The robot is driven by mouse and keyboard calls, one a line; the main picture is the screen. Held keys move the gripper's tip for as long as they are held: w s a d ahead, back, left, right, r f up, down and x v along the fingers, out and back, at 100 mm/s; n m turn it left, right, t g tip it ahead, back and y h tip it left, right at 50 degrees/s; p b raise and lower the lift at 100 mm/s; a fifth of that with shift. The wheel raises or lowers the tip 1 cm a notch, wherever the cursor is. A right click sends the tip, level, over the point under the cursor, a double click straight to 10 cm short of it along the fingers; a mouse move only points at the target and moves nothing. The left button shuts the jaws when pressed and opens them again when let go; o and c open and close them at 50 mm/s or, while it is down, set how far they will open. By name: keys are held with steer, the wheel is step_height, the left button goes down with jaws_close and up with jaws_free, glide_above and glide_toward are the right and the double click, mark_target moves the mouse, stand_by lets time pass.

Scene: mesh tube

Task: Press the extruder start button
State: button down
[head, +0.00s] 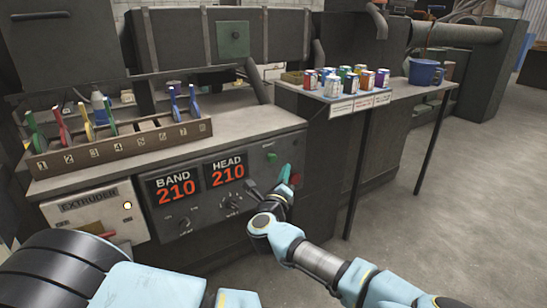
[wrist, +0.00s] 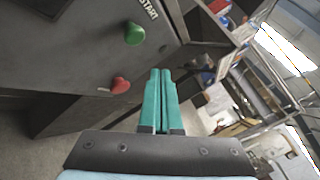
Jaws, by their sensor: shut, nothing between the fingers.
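The extruder's green start button (head: 272,157) is on the right part of the grey control panel. In the wrist view the green button (wrist: 134,34) stands out below a START label. A red button (wrist: 120,85) sits beside it and partly shows in the head view (head: 295,179). My gripper (head: 286,170) has green fingers, pressed together with nothing between them. In the wrist view the fingertips (wrist: 160,72) appear to the right of both buttons and do not overlap either. I cannot tell how far the tips are from the panel.
The panel has BAND and HEAD displays (head: 174,189) reading 210, and knobs below them. A numbered rack (head: 120,150) with coloured tools stands on the ledge to the left. Open floor lies at right.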

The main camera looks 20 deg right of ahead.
mark_target(275, 157)
steer(key=shift+w+a, duration=0.2)
steer(key=shift+w, duration=0.8)
steer(key=shift+w+a, duration=0.15)
steer(key=shift+w, duration=0.8)
steer(key=shift+w, duration=0.2)
stand_by(0.4)
steer(key=shift+w+a, duration=0.1)
steer(key=shift+w, duration=0.1)
steer(key=shift+w+a, duration=0.1)
steer(key=shift+w, duration=0.7)
stand_by(1.0)
stand_by(0.4)
steer(key=shift+s, duration=1.2)
steer(key=s, duration=0.2)
steer(key=s+d+b, duration=0.1)
steer(key=s, duration=0.2)
steer(key=shift+d, duration=0.15)
